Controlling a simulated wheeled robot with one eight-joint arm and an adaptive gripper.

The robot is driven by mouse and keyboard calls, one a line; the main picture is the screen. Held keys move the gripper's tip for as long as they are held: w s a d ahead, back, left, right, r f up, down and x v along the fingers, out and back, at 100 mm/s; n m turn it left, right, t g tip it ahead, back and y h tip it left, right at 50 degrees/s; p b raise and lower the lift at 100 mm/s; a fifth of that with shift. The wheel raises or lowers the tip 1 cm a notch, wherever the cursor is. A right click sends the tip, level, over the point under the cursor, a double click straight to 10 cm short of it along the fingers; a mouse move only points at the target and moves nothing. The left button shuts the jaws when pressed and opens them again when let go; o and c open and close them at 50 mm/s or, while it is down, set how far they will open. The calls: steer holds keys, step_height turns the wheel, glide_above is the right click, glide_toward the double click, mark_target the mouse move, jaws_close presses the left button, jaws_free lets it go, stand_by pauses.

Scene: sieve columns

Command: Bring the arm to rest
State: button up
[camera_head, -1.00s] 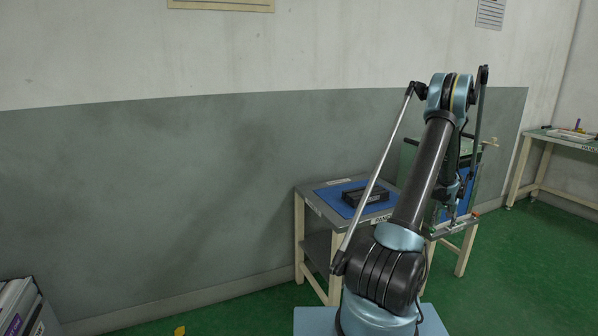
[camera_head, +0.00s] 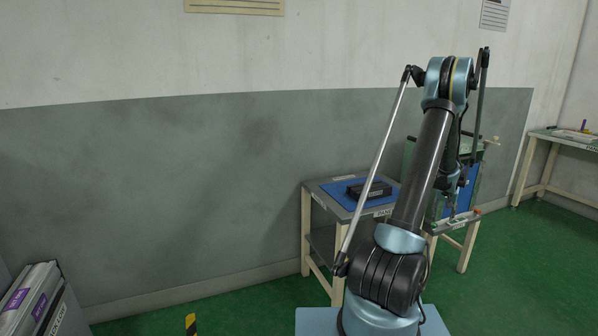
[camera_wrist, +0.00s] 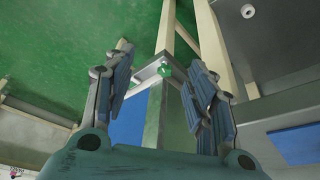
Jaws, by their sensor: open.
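My gripper (camera_wrist: 160,90) shows in the wrist view with its two blue-padded fingers spread apart and nothing between them. Beyond the gap are a green post and a metal corner with a small green knob (camera_wrist: 165,70); I cannot tell how far they are from the fingertips. In the head view my arm stands raised and bent, its far end hanging down in front of a blue and green unit (camera_head: 466,190) beside the table. The gripper itself is small and hard to make out there.
A small table (camera_head: 328,203) carries a blue mat (camera_head: 345,199) with a black tray (camera_head: 370,190) on it. Another bench (camera_head: 560,136) stands at the far right. Boxes (camera_head: 35,300) sit at the lower left. Green floor (camera_head: 500,280) is open at right.

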steer(key=s+a+r+n, duration=0.1)
steer(key=s+a+r, duration=0.5)
steer(key=a, duration=0.4)
steer(key=s+a+r+n+y, duration=0.1)
steer(key=s+a+r, duration=0.2)
steer(key=a+r, duration=0.55)
steer(key=s+a+r+n, duration=0.1)
steer(key=s+a+r, duration=0.4)
steer(key=a, duration=0.6)
steer(key=s+a+n+y, duration=0.1)
steer(key=s+a+n, duration=0.1)
steer(key=s+a, duration=1)
steer(key=s+a+f+n, duration=0.1)
steer(key=s+a+f, duration=0.1)
steer(key=s, duration=0.6)
steer(key=s+a+f+g, duration=0.1)
steer(key=s+a+f, duration=0.2)
steer(key=s, duration=0.5)
steer(key=shift+s+f+n, duration=0.15)
steer(key=shift+f+n, duration=0.1)
steer(key=shift+n, duration=0.15)
